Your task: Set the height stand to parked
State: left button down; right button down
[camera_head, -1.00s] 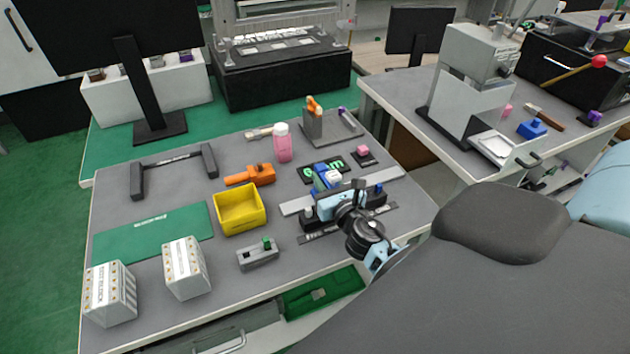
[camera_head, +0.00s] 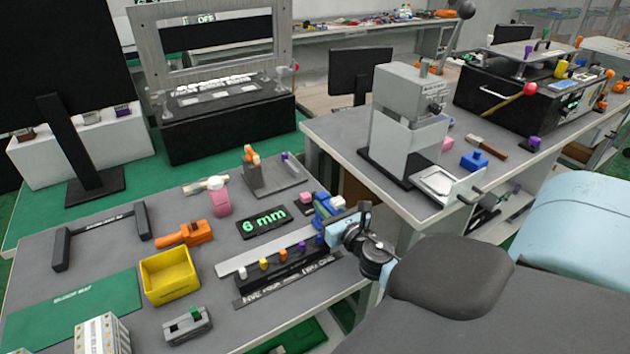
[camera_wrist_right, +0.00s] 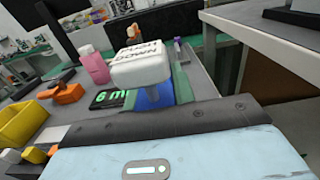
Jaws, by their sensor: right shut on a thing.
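A blue slider block (camera_head: 322,215) with a white cap (camera_head: 337,203) stands at the right end of a pale metal rail (camera_head: 262,250). In the right wrist view the cap (camera_wrist_right: 140,65) reads "PUSH DOWN", above the blue block (camera_wrist_right: 155,97). A black display (camera_head: 264,221) behind the rail shows "6 mm" in green. I see no label naming the height stand. My right gripper (camera_head: 342,226) is at the slider block, shut on it; its own body hides the contact. My left gripper is not in view.
A black holder with colored pegs (camera_head: 283,262) lies in front of the rail. A pink block (camera_head: 307,197) is close behind the slider. A yellow bin (camera_head: 169,275), an orange tool (camera_head: 186,234) and a pink bottle (camera_head: 220,198) stand left. A gap separates the right table (camera_head: 330,130).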

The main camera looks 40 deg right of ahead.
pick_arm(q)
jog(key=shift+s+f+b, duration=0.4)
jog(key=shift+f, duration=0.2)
pick_arm(e)
jog(key=d, duration=0.2)
jog(key=s+d, duration=0.1)
jog(key=d, duration=0.1)
jog(key=shift+d, duration=0.2)
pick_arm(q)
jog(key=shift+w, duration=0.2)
pick_arm(e)
jog(key=c, duration=1.2)
grip_release()
jog(key=shift+s+d, duration=0.1)
jog(key=shift+d, duration=0.05)
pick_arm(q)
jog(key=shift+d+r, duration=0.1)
pick_arm(e)
jog(key=shift+o, duration=0.2)
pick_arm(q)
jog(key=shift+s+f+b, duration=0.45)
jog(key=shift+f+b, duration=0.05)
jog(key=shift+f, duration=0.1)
pick_arm(e)
jog(key=v, duration=0.7)
jog(key=shift+s, duration=0.4)
